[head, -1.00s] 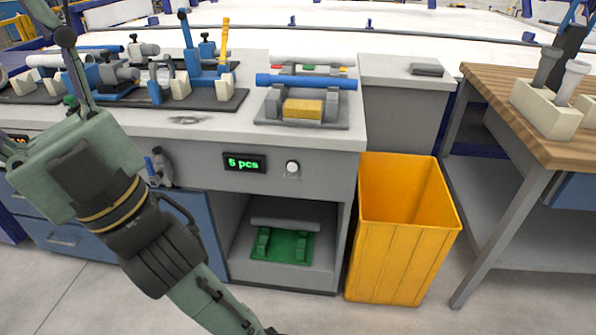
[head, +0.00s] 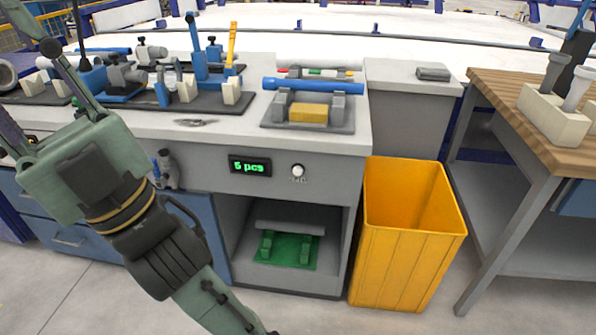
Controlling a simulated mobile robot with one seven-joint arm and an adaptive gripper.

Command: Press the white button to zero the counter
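The white button (head: 298,171) is a small round knob on the grey front panel of the workbench. The counter display (head: 250,166) is to its left and shows green text reading "5 pcs" or similar on black. My arm crosses the left side of the head view, well left of the button and display. My gripper is not in the frame; nothing touches the button.
A blue pipe (head: 312,85) lies on a grey holder above the button. A yellow bin (head: 408,235) stands right of the bench. A green holder (head: 287,250) with a grey pipe sits in the open shelf below. Clamps and fixtures crowd the bench's left top.

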